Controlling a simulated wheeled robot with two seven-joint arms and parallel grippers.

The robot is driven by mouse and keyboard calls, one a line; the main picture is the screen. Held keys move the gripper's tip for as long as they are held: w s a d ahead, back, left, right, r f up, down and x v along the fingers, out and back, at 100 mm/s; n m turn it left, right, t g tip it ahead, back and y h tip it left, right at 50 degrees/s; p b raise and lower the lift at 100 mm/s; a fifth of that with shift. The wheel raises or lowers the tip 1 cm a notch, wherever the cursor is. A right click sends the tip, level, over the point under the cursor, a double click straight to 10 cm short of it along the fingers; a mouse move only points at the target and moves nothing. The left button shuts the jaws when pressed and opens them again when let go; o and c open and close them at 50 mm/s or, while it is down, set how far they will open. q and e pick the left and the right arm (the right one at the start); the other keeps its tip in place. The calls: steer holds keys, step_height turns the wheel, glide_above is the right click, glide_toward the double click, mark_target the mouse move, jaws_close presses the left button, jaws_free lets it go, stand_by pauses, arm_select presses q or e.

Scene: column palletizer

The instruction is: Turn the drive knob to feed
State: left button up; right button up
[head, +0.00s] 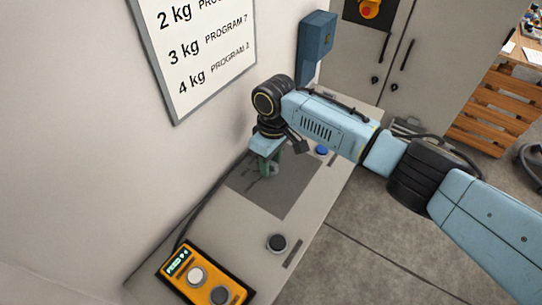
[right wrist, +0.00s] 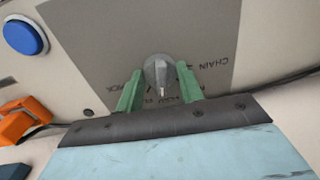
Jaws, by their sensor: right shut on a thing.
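The drive knob (right wrist: 159,72) is a grey round knob on a dark grey panel plate (right wrist: 95,55), seen in the right wrist view. A pale tip on it points down in the picture, towards my gripper's base. Upside-down labels surround it; one reads CHAIN, the others are partly hidden or too blurred to read. My right gripper (right wrist: 160,88) has its green fingers on either side of the knob, shut on it. In the head view, my right gripper (head: 268,167) reaches down to the plate and largely hides the knob. My left gripper is out of view.
A blue button (head: 321,150) sits beyond the plate, a black knob (head: 277,242) on the near side. A yellow control box (head: 188,270) with a small display lies at the front. A wall sign (head: 195,50) and blue box (head: 316,42) stand behind.

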steer(key=shift+a+n, duration=0.1)
steer(key=shift+n, duration=1)
steer(key=shift+p, duration=0.3)
steer(key=o, duration=0.7)
steer(key=r, duration=0.9)
steer(key=w+r+b, duration=0.1)
steer(key=r, duration=0.3)
steer(key=shift+d+r, duration=0.2)
steer(key=shift+s+f, duration=0.1)
